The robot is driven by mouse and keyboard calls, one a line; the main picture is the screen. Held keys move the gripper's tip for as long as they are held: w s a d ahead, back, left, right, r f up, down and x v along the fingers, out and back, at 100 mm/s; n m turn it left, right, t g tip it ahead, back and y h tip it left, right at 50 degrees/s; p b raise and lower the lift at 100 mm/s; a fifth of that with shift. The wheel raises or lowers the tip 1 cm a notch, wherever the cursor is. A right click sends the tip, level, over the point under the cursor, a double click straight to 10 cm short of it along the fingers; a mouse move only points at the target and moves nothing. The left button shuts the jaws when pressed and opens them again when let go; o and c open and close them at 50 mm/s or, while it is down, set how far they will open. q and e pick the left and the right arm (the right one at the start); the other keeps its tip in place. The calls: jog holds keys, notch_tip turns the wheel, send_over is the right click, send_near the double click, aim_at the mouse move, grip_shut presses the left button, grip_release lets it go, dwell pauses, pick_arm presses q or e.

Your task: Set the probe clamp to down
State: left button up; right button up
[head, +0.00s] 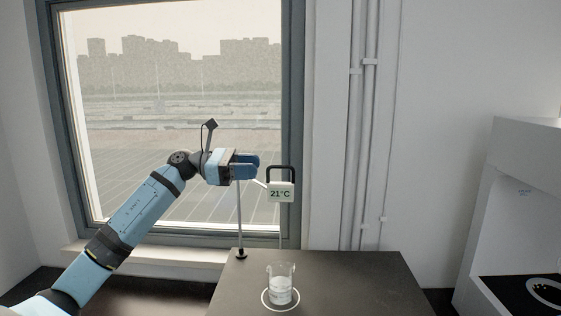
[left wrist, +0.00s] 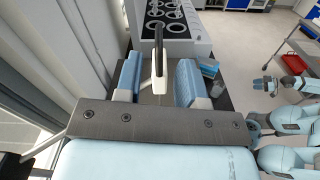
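The probe clamp (head: 281,192) is a small white box reading 21°C with a dark U-shaped handle. It is joined to a thin upright rod (head: 239,215) on the dark bench, and a thin probe hangs below it, above a glass beaker (head: 280,290) holding clear liquid. My left gripper (head: 257,160) is at the handle's left side, level with its upper part. In the left wrist view its two blue fingers (left wrist: 162,80) stand apart, with the dark handle (left wrist: 159,62) seen between them and gaps on both sides.
The dark bench top (head: 360,285) is clear right of the beaker. A white machine (head: 520,210) stands at the right. A window (head: 180,60) is behind my left arm.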

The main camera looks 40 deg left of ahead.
aim_at(280, 167)
pick_arm(q)
jog(key=p+x, duration=0.2)
jog(key=x, duration=0.4)
jog(key=shift+r, duration=0.15)
jog(key=shift+w+d, duration=0.5)
jog(key=shift+s, duration=0.1)
grip_shut()
